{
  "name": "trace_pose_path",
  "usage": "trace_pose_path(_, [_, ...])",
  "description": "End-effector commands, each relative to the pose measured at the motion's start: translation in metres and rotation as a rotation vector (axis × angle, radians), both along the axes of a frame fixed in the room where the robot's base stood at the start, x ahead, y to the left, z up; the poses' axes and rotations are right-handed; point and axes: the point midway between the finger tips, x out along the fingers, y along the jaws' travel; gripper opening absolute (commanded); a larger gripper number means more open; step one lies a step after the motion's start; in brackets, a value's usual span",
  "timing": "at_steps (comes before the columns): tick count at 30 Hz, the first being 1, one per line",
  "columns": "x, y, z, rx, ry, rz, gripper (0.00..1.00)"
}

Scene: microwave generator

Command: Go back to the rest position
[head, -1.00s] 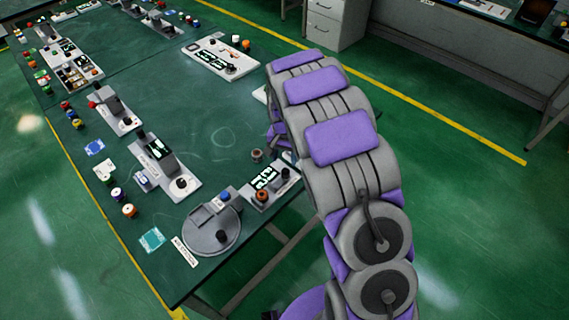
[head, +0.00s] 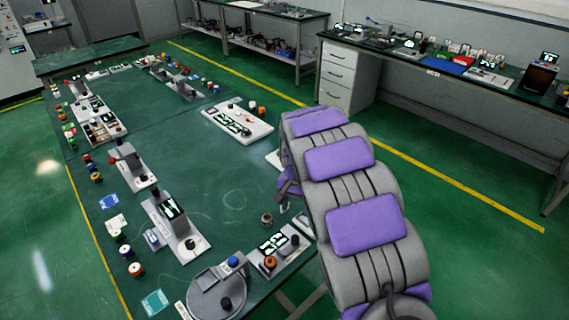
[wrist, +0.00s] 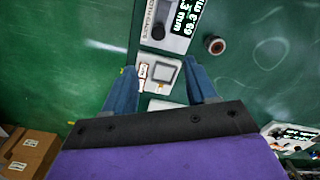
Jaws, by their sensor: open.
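My gripper (wrist: 163,92) shows in the wrist view with two blue fingers spread apart and nothing held between them. Beyond the fingers lies the green table with a white device (wrist: 165,25) that has a lit display and a dark knob. In the head view my grey and purple arm reaches over the right edge of the green table (head: 215,165); the gripper itself is hidden behind the arm there.
Several devices line the table, among them a round grey one (head: 217,290) and a white panel (head: 237,121). A drawer cabinet (head: 341,78) stands under the back bench. Cardboard boxes (wrist: 28,152) lie at lower left in the wrist view. Green floor right of the table is clear.

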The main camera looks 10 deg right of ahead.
Motion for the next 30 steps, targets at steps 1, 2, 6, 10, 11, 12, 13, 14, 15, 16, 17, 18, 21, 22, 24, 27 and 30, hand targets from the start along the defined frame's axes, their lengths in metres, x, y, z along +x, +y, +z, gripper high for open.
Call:
trace_pose_path(1, [0.000, 0.000, 0.000, 0.000, 0.000, 0.000, 0.57])
trace_pose_path(2, [0.000, 0.000, 0.000, 0.000, 0.000, 0.000, 0.57])
trace_pose_path(6, [-0.007, -0.003, 0.008, -0.004, 0.001, 0.005, 0.57])
trace_pose_path(10, [-0.031, -0.010, 0.029, -0.011, 0.007, 0.025, 0.57])
trace_pose_path(11, [-0.038, -0.012, 0.036, -0.013, 0.008, 0.031, 0.57])
trace_pose_path(12, [-0.050, -0.015, 0.044, -0.015, 0.014, 0.041, 0.57])
trace_pose_path(13, [-0.060, -0.018, 0.050, -0.017, 0.019, 0.049, 0.57])
trace_pose_path(14, [-0.068, -0.019, 0.057, -0.018, 0.020, 0.057, 0.57])
trace_pose_path(15, [-0.080, -0.021, 0.064, -0.018, 0.025, 0.070, 0.57])
trace_pose_path(16, [-0.090, -0.023, 0.069, -0.020, 0.031, 0.078, 0.57])
trace_pose_path(17, [-0.100, -0.025, 0.075, -0.020, 0.036, 0.088, 0.57])
trace_pose_path(18, [-0.113, -0.027, 0.081, -0.021, 0.042, 0.101, 0.57])
trace_pose_path(21, [-0.146, -0.030, 0.095, -0.016, 0.058, 0.133, 0.57])
trace_pose_path(22, [-0.156, -0.031, 0.099, -0.014, 0.062, 0.145, 0.57])
trace_pose_path(24, [-0.179, -0.032, 0.108, -0.010, 0.067, 0.171, 0.57])
trace_pose_path(27, [-0.213, -0.033, 0.117, -0.004, 0.080, 0.212, 0.57])
trace_pose_path(30, [-0.249, -0.033, 0.123, 0.005, 0.096, 0.256, 0.57])
